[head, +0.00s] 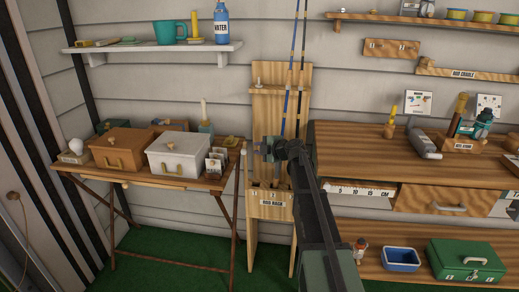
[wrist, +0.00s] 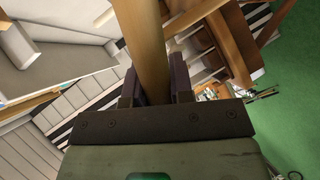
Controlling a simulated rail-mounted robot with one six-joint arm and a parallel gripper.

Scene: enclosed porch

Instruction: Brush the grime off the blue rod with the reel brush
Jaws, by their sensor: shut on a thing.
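The blue rod (head: 287,100) stands upright in the wooden rod rack (head: 266,100), beside a second, darker rod (head: 303,60). My gripper (head: 264,147) is in front of the rack, near the lower part of the rods. In the wrist view, my gripper (wrist: 157,88) is shut on a tan wooden handle (wrist: 146,40), which appears to be the reel brush's. The bristles are not clear in either view. My arm hides the lower ends of the rods, and I cannot tell whether the brush touches the blue rod. Grime is too small to make out.
A folding table (head: 150,178) with a brown box (head: 118,150) and a white box (head: 177,153) stands left. A wooden bench (head: 350,148) stands close on the right. A shelf (head: 150,48) holds a teal mug and water bottle. Green floor is clear below the table.

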